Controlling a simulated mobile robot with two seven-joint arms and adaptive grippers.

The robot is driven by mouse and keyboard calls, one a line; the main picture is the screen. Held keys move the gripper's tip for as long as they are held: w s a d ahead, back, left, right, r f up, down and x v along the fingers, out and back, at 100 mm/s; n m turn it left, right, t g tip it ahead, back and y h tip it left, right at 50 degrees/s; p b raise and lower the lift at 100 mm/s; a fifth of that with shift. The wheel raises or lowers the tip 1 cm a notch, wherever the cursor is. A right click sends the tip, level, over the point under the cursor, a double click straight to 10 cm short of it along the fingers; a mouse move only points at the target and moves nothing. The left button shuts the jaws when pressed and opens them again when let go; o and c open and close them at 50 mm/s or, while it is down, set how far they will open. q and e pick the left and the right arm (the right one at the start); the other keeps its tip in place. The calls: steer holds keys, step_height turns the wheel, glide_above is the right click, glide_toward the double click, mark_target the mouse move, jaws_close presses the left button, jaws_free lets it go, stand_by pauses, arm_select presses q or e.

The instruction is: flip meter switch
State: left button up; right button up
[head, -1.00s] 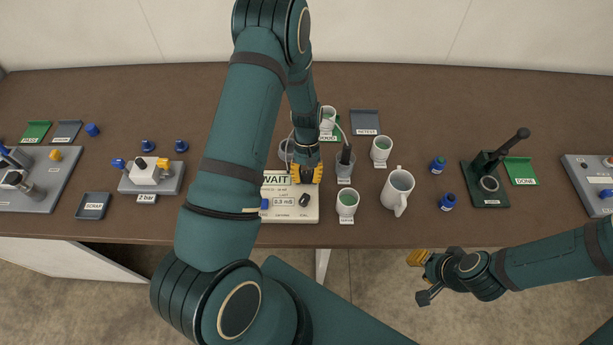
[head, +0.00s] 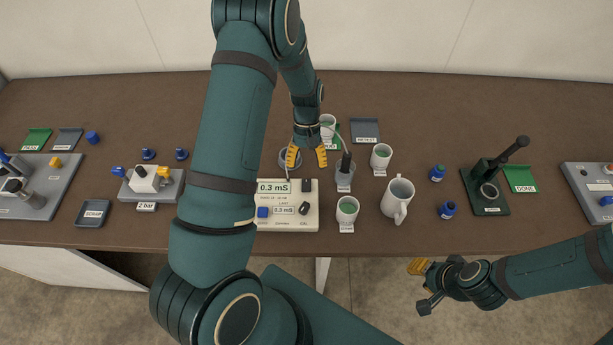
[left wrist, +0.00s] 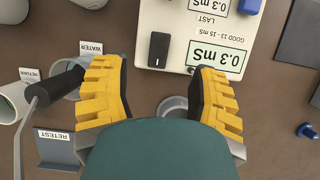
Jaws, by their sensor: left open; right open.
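The meter (head: 285,222) is a cream box on the table. Its upper display (head: 272,187) reads 0.3 mS, and a smaller one below also reads 0.3 mS. A black switch (head: 306,185) stands at its upper right corner; it also shows in the left wrist view (left wrist: 158,50). I cannot tell the switch's position. My left gripper (head: 307,157) is open and empty, just beyond the meter's far edge, its yellow fingers apart on either side of the switch's line, not touching it. My right gripper (head: 420,284) is open and empty in front of the table edge.
A black probe (head: 346,162) stands in a grey cup (head: 344,178) right of the left gripper. A blue button (head: 263,212) and dark knob (head: 304,208) are on the meter. A lever press (head: 485,190) stands farther right.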

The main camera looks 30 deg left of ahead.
arm_select(q)
steer(key=shift+v, duration=2.05)
steer(key=shift+s, duration=0.1)
